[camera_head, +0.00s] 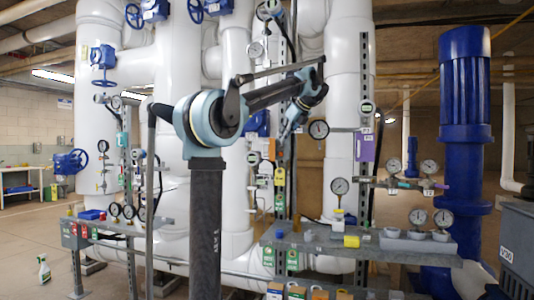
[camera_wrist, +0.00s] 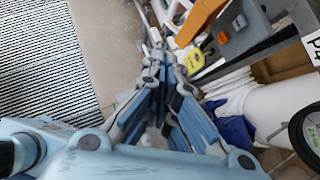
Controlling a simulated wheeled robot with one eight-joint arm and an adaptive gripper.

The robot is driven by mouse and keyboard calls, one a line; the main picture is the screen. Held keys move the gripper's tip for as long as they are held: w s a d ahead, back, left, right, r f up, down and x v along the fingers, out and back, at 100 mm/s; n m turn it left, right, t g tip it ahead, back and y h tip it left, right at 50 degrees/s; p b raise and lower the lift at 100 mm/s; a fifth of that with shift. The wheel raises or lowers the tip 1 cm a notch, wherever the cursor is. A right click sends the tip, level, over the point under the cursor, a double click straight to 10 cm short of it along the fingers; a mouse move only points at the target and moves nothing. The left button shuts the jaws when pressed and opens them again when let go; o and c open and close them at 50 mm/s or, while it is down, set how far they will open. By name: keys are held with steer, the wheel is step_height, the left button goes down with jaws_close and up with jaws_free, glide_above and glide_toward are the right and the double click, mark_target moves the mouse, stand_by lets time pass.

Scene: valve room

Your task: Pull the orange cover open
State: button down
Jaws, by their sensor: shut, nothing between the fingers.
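The orange cover (camera_wrist: 199,22) shows at the top of the wrist view as a tilted orange piece beside a grey box (camera_wrist: 243,30) with a small round part on it. My gripper (camera_wrist: 157,50) is shut and empty, its fingertips a little to the left of and below the cover in that view. I cannot tell the exact gap in depth. In the head view my gripper (camera_head: 284,134) hangs down in front of the pipes, near a small orange piece (camera_head: 272,149) on the upright rail. Whether this is the same cover is too small to tell.
A yellow tag (camera_wrist: 193,61) is close to the fingertips. White pipes (camera_head: 348,90) and gauges (camera_head: 319,129) crowd the right side. A blue pump (camera_head: 464,130) stands at right.

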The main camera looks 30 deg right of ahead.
glide_toward(263, 157)
step_height(263, 157, down, 4)
steer(key=w, duration=0.2)
steer(key=shift+w+a+r, duration=0.15)
steer(key=shift+w+r, duration=0.1)
steer(key=shift+w, duration=0.4)
steer(key=shift+m, duration=0.3)
